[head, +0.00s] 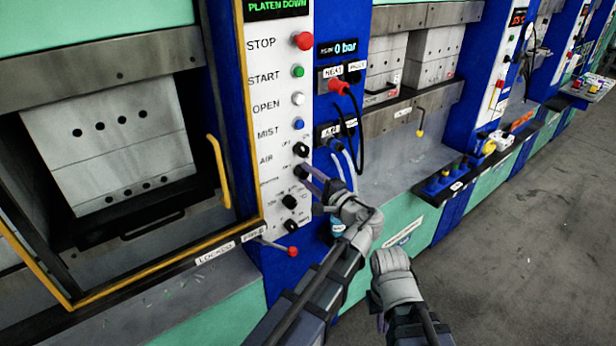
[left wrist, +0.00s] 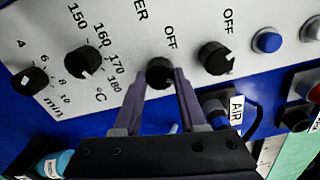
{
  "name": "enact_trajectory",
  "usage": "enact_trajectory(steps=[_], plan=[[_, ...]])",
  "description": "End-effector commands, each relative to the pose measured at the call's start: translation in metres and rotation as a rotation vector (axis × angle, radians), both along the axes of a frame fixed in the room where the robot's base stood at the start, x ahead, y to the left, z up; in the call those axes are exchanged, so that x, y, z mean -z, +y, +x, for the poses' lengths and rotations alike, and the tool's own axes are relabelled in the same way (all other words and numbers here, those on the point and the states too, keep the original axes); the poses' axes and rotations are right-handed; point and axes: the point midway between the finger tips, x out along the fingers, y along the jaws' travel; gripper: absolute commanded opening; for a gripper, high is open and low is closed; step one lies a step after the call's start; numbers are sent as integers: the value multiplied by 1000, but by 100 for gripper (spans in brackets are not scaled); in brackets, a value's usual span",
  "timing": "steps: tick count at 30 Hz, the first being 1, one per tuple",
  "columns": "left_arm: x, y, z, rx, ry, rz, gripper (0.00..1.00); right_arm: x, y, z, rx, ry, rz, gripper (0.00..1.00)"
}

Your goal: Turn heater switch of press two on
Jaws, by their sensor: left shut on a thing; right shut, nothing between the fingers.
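The heater switch (head: 300,172) is a black round knob on the white control panel of the near press. In the left wrist view this knob (left wrist: 160,72) sits below the word OFF and a label cut off to "ER". My left gripper (head: 306,174) is shut on the knob; in the left wrist view its two grey fingertips (left wrist: 162,78) are on either side of it. My right gripper (head: 391,265) is low and right of the panel, away from the switch, with its fingers hardly visible. No press number is readable.
Another OFF knob (left wrist: 216,58) is close beside, with a temperature dial (left wrist: 83,62) and a minutes dial (left wrist: 29,81) on the other side. A red-tipped lever (head: 292,251) sticks out below the panel. Black cables (head: 350,125) hang to its right. The floor (head: 530,240) is clear.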

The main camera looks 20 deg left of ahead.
Motion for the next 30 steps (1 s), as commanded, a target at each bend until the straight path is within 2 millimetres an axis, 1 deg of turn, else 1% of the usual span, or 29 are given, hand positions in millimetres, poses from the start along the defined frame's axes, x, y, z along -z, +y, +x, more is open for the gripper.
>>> enact_trajectory(steps=[9,22,23,30], plan=[[1,-1,0,1,60,43,0,1,0,0,0,0,0,0],[2,-1,-1,1,67,47,0,1,0,0,0,0,0,0],[2,-1,-1,1,67,47,42,1,0,0,0,0,0,0],[1,0,0,1,66,49,69,1,0,0,0,0,0,0]])
